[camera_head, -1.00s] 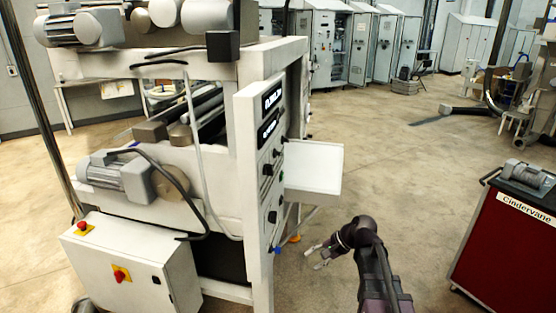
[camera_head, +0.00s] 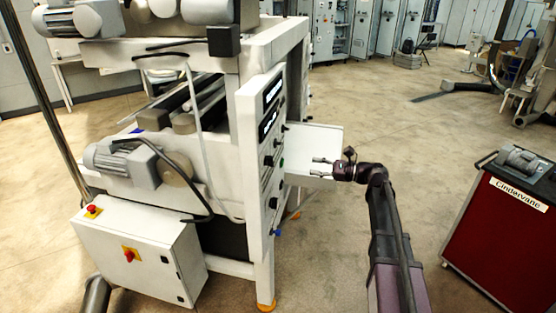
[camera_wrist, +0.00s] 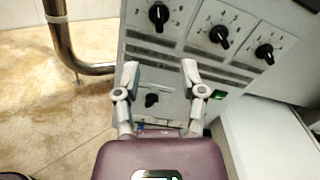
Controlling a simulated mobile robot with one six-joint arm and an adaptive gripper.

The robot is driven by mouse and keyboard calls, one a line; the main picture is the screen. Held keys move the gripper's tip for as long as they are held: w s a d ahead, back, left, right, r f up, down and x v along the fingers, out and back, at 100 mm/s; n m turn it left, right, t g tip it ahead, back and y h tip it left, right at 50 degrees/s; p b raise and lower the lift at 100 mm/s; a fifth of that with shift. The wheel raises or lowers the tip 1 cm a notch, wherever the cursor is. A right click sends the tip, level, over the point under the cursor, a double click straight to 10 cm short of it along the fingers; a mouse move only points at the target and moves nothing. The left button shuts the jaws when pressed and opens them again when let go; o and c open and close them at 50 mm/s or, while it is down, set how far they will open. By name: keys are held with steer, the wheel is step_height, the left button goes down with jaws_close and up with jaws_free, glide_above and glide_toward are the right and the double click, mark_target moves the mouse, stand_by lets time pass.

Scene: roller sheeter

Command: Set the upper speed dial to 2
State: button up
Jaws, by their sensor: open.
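The control panel (camera_head: 262,150) is on the front of the white sheeter and bears several black dials. In the wrist view, one dial (camera_wrist: 158,15) is at the top, a second (camera_wrist: 219,35) and a third (camera_wrist: 264,53) are to its right, and another (camera_wrist: 152,100) is lower, seen between my fingers. Scale marks surround the dials, but I cannot read the settings or tell which is the upper speed dial. My gripper (camera_head: 316,167) is open and empty, pointing at the panel. It also shows in the wrist view (camera_wrist: 160,70), apart from the dials.
A white shelf (camera_head: 312,140) sticks out from the machine right behind my gripper. A green-lit switch (camera_wrist: 218,95) is on the panel. A grey control box (camera_head: 140,255) stands at the lower left, a red cart (camera_head: 500,235) at the right. Floor between machine and cart is clear.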

mark_target(270, 161)
steer(key=w+a, duration=0.2)
steer(key=a, duration=1.1)
steer(key=shift+w+a, duration=0.3)
jaws_close()
steer(key=shift+d, duration=0.1)
stand_by(0.4)
